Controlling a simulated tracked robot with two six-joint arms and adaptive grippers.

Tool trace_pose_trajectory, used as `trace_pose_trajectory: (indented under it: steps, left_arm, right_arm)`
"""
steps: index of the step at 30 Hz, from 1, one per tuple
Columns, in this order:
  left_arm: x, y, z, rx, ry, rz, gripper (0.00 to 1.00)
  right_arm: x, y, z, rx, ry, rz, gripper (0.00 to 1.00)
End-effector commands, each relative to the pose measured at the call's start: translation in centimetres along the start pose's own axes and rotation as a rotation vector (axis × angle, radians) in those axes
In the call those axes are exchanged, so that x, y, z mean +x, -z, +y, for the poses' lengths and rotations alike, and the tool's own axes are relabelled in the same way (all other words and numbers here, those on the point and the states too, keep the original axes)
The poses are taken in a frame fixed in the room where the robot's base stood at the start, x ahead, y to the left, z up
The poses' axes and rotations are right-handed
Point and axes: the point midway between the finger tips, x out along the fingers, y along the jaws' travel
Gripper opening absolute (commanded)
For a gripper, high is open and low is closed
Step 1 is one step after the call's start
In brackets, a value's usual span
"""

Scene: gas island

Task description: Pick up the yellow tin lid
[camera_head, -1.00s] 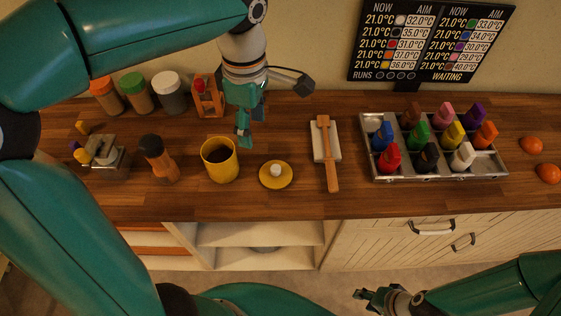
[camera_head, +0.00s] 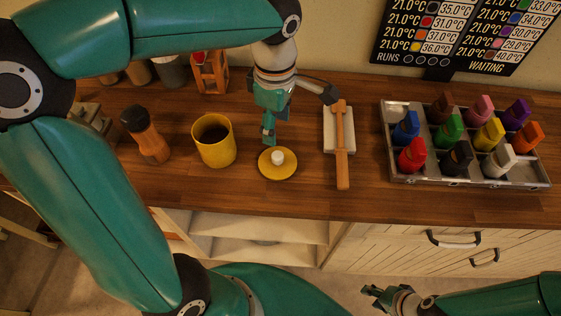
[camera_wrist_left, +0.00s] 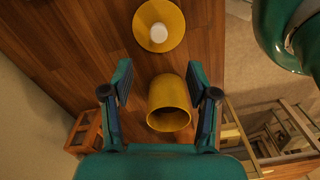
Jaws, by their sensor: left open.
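The yellow tin lid (camera_head: 264,172) is a round disc with a white knob (camera_head: 278,158), lying flat on the wooden counter. It also shows in the left wrist view (camera_wrist_left: 173,19), beyond the fingertips. The open yellow tin (camera_head: 214,143) stands left of the lid, dark inside; it also shows in the left wrist view (camera_wrist_left: 170,92). My left gripper (camera_head: 269,132) points down just behind and above the lid, apart from it. In the left wrist view its fingers (camera_wrist_left: 160,82) are spread with nothing held between them. My right gripper (camera_head: 378,296) is low in front of the counter; its jaw state is unclear.
A wooden mallet (camera_head: 341,150) on a pale block lies right of the lid. A metal tray (camera_head: 388,176) of coloured blocks is further right. A brown bottle (camera_head: 148,135) stands left of the tin. An orange wooden stand (camera_head: 210,76) is behind.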

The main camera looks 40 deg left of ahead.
Motion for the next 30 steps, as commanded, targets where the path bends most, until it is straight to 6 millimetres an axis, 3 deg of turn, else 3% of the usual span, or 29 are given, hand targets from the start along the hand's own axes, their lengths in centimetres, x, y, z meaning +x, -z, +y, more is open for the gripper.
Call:
trace_pose_trajectory:
  steps: [3, 9, 17, 24, 30]
  left_arm:
    - [2.9, 0.2, -0.1, -0.004, 0.007, 0.002, 0.59]
    - [6.0, 0.2, -0.1, -0.006, 0.003, 0.001, 0.59]
    - [7.6, 0.1, 0.0, -0.005, 0.003, 0.0, 0.59]
    - [10.9, -0.4, 0.2, -0.005, 0.006, 0.001, 0.59]
    - [12.1, -0.4, 0.3, -0.006, 0.001, -0.001, 0.59]
  right_arm:
    - [0.2, 0.0, 0.1, 0.0, 0.0, 0.0, 0.4]
    - [0.2, 0.0, 0.1, 0.0, 0.0, 0.0, 0.4]
    - [0.1, 0.0, 0.0, 0.0, 0.0, 0.0, 0.4]
    - [-0.4, 0.0, -0.1, 0.0, 0.0, 0.0, 0.4]
    - [-0.4, 0.0, -0.2, 0.0, 0.0, 0.0, 0.4]
